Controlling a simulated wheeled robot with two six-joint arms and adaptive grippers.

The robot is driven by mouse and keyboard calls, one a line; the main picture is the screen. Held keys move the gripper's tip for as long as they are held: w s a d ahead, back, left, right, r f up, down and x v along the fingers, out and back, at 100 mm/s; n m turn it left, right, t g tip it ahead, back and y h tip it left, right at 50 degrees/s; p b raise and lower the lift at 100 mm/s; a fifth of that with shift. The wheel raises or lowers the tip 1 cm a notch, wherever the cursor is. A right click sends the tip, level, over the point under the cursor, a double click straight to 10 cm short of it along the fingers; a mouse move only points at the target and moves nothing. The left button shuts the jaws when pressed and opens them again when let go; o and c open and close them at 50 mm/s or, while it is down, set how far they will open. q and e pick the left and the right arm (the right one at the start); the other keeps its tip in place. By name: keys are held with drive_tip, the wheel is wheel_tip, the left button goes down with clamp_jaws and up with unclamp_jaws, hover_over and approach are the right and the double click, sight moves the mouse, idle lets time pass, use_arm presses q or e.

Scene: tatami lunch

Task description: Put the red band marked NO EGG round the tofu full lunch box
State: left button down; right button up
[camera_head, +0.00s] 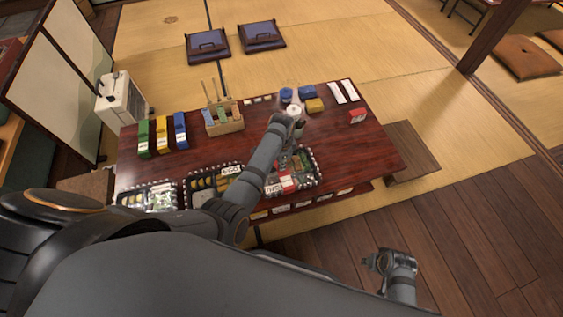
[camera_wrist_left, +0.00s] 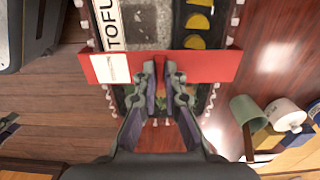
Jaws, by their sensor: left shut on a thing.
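The tofu lunch box (camera_head: 319,180) is a dark box with a pale-studded rim at the table's front right. In the left wrist view its white TOFU label (camera_wrist_left: 108,22) and rim (camera_wrist_left: 232,28) show. The red band (camera_wrist_left: 205,66), with a white patch on its left part, lies crosswise over the box in that view; it also shows in the head view (camera_head: 287,184). My left gripper (camera_wrist_left: 161,70) is shut on the middle of the band. Whether the band touches the box I cannot tell. My right gripper (camera_head: 372,263) hangs over the floor, away from the table; its fingers are unclear.
Two other filled lunch boxes stand left of it, one partly behind my arm (camera_head: 238,200). Green, yellow and blue blocks (camera_head: 180,130), a wooden caddy (camera_head: 222,123), cups and a small red item (camera_head: 357,116) stand farther back. The table's right part is mostly clear.

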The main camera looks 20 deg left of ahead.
use_arm(q)
drive_tip(key=shift+f+p, duration=0.1)
drive_tip(key=shift+p, duration=0.2)
idle(0.4)
drive_tip(key=shift+f, duration=0.7)
idle(1.1)
drive_tip(key=c, duration=0.8)
unclamp_jaws()
